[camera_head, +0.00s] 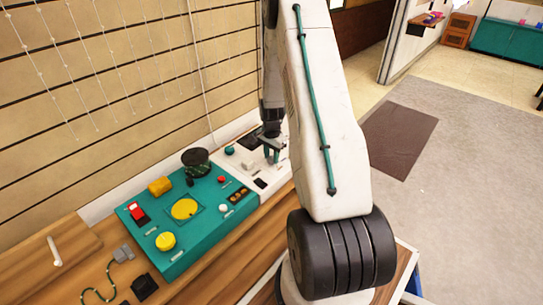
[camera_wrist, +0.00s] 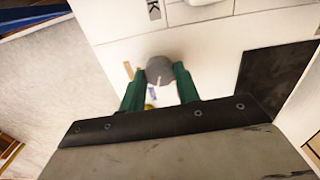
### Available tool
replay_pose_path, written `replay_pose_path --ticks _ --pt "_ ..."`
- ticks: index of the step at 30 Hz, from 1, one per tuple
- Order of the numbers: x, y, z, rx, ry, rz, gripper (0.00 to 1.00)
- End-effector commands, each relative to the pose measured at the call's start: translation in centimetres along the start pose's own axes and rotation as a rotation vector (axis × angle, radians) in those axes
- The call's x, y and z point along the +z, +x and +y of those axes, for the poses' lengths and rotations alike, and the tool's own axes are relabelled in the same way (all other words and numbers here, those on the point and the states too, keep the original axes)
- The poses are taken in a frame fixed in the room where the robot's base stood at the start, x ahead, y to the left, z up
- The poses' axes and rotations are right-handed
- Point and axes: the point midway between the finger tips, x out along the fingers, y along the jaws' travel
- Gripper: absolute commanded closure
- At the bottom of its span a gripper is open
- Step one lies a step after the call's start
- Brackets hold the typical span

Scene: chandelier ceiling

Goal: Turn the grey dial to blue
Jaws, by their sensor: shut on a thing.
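The grey dial (camera_wrist: 160,68) sits on a white panel (camera_wrist: 205,55) in the wrist view. My gripper (camera_wrist: 157,74) has its two green fingers on either side of the dial, shut on it. A tan mark lies left of the dial, a small blue mark (camera_wrist: 153,91) just below it, and a bit of yellow (camera_wrist: 149,106) lower still, partly covered by my gripper. I cannot tell for sure which mark the dial points to. In the head view my gripper (camera_head: 271,153) reaches down to the white panel (camera_head: 282,167); the dial is hidden there.
A teal panel (camera_head: 205,228) with yellow, red and white controls stands left of the white one on a wooden bench. A dark round object (camera_head: 196,161) is near its back edge. The slatted wall (camera_head: 110,100) rises close behind. Open floor lies to the right.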

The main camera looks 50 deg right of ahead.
Motion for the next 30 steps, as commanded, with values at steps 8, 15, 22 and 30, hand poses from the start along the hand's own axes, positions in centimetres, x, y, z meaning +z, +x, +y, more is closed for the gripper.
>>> replay_pose_path --ticks 8,15,22,30 --pt "-0.02 -0.05 -0.04 -0.001 -0.245 0.001 0.91" --pt "-0.02 -0.06 -0.04 -0.001 -0.471 0.001 0.91" --pt "-0.03 -0.07 -0.04 -0.001 -0.662 0.001 0.91" --pt "-0.04 -0.07 -0.04 -0.001 -0.814 0.001 0.91"
